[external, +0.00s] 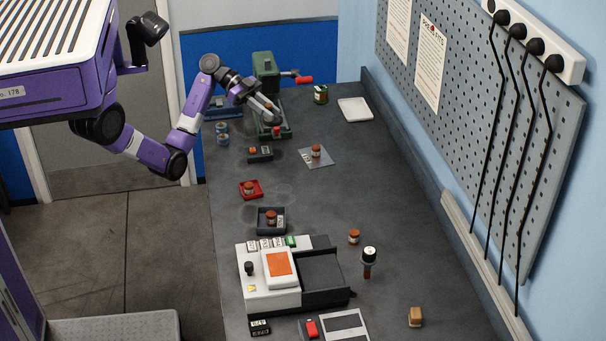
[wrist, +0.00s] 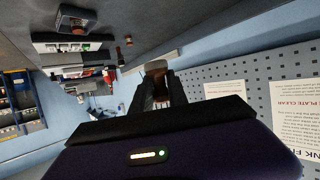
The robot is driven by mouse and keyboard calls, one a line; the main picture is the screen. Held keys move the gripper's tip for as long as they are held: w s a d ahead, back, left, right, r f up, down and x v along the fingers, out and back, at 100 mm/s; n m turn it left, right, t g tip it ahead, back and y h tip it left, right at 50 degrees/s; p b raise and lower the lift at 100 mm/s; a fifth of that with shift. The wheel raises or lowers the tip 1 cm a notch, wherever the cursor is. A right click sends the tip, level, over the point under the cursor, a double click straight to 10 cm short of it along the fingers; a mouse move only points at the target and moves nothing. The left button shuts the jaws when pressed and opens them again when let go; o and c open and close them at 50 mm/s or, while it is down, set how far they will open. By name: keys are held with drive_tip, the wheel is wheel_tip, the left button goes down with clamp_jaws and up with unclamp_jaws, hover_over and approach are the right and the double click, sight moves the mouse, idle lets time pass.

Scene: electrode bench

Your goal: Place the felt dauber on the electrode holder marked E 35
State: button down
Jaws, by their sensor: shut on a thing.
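My gripper (external: 266,106) is at the far end of the bench, in front of the green press. In the wrist view its dark fingers (wrist: 157,92) are shut on a short brown thing with a pale top (wrist: 156,67), which looks like the felt dauber. The fingers hide its lower part. In the external view the held thing is too small to make out. I cannot read a mark E 35 on anything, so I cannot tell which thing is that electrode holder. Small dark blocks with pale labels stand at the far left (external: 260,153) and near front (external: 260,327).
The green press (external: 265,75) with a red handle stands close to my gripper. Brown jars stand on a grey plate (external: 327,160), red dish (external: 259,195) and dark tray (external: 262,230). A white machine (external: 255,285) fills the near left. The bench's right middle is clear.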

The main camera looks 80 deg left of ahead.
drive_tip(key=w+d+r+m+g+h+p, duration=0.1)
drive_tip(key=w+d+r+m+g, duration=0.3)
drive_tip(key=d, duration=1.3)
drive_tip(key=w+d+r+h+p, duration=0.1)
drive_tip(key=w+d+r+p, duration=0.35)
drive_tip(key=d, duration=1.25)
drive_tip(key=w+d+r+m+g+h+b, duration=0.15)
drive_tip(key=w+d, duration=0.45)
drive_tip(key=d, duration=1.1)
drive_tip(key=n+p, duration=0.1)
drive_tip(key=p, duration=0.2)
hover_over(368, 248)
drive_tip(key=shift+t+y, duration=0.25)
drive_tip(key=shift+t, duration=0.2)
wheel_tip(368, 248, down, 14)
drive_tip(key=shift+d, duration=0.1)
drive_tip(key=shift+f+p, duration=0.35)
drive_tip(key=shift+f, duration=2.25)
drive_tip(key=shift+f, duration=0.2)
drive_tip(key=c, duration=1.3)
unclamp_jaws()
drive_tip(key=shift+r, duration=0.1)
